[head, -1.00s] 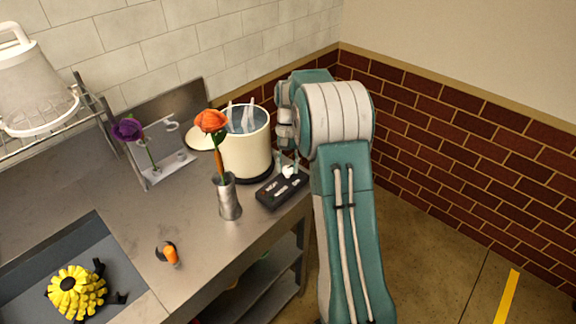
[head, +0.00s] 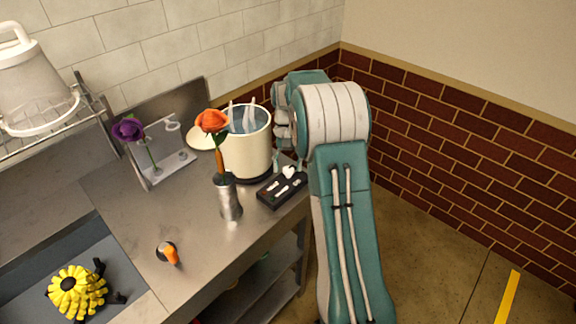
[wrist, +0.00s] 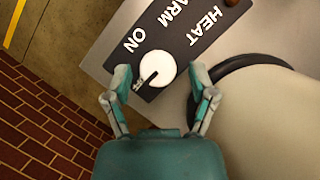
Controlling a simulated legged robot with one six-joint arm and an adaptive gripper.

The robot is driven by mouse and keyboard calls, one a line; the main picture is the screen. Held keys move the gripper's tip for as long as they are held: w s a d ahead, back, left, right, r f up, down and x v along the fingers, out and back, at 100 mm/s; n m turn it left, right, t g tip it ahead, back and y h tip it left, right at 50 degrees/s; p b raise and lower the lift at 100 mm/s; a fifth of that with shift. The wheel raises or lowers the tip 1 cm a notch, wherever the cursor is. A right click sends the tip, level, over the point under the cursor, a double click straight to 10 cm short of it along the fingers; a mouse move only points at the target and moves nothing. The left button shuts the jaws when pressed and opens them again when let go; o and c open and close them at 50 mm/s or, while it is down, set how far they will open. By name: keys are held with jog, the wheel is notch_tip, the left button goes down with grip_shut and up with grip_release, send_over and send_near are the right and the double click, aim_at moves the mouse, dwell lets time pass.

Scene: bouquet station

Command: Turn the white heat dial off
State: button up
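The white heat dial (wrist: 158,66) is a round knob with a dark pointer mark, on a black panel (wrist: 180,38) lettered HEAT, WARM and ON. In the wrist view the mark points to the lower left, away from those words. My gripper (wrist: 160,78) is open, with one finger on each side of the dial and a visible gap at both sides. In the head view the dial (head: 289,171) shows small at the back of the panel (head: 282,190), under my gripper, which is partly hidden by my arm.
A cream pot (head: 246,150) stands right beside the panel. A metal vase (head: 229,198) with an orange flower is in front of it. A purple flower (head: 128,129) stands in a holder to the left. An orange-and-black item (head: 168,253) lies on the steel counter (head: 205,250).

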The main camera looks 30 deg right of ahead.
jog(key=shift+r, duration=0.2)
jog(key=v, duration=1.1)
jog(key=shift+w+r, duration=0.2)
jog(key=shift+r, duration=0.15)
jog(key=s+a+r+n+t+h, duration=0.2)
jog(key=s+a+r+t, duration=0.3)
jog(key=s+a+r, duration=0.65)
jog(key=s+a+f+n+t, duration=0.1)
jog(key=s+a+f+t, duration=0.1)
jog(key=s, duration=0.7)
jog(key=s+a+f+n+t, duration=0.1)
jog(key=s+f, duration=0.3)
jog(key=s, duration=0.6)
jog(key=shift+a+f+n+t, duration=0.2)
jog(key=shift+a+n+t, duration=0.2)
jog(key=shift+a+t, duration=0.5)
